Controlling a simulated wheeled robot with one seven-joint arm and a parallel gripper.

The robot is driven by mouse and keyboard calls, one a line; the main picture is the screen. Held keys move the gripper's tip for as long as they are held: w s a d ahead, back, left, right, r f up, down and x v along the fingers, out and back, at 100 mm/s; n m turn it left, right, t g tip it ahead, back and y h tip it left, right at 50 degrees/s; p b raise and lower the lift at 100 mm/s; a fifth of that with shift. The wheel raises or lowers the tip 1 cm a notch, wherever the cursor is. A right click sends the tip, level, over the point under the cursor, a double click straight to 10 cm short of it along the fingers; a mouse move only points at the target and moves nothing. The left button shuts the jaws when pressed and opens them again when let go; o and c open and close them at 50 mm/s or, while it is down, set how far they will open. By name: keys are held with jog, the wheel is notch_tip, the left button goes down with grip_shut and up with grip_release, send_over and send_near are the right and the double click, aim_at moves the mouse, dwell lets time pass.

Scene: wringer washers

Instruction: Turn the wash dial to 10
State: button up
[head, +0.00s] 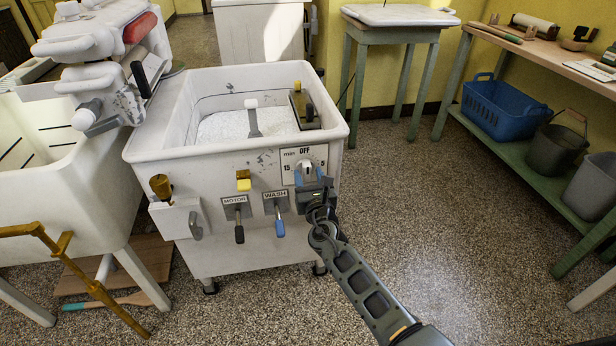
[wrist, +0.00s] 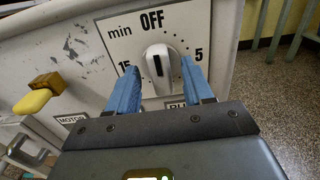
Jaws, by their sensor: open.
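The wash dial is a white round knob (head: 306,169) on a white plate on the washer's front. The plate reads "min", with OFF at the top, 15 at the left and 5 at the right. In the wrist view the dial knob (wrist: 159,66) has a dark pointer line that stands about upright, toward OFF. The plate's lower part is hidden by my gripper. My gripper (wrist: 159,70) is open, with one blue finger on each side of the knob's lower part. I see gaps beside the knob; contact cannot be told. My gripper (head: 314,186) also shows in the head view.
Left of the dial are the WASH lever (head: 279,222), the MOTOR lever (head: 239,227) and a yellow knob (head: 244,181). The washer tub (head: 135,150) is open above. A shelf table (head: 462,112) with a blue basket (head: 500,108) stands right. Floor between is clear.

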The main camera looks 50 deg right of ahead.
jog(key=shift+w+d, duration=0.4)
jog(key=shift+w, duration=0.1)
grip_shut()
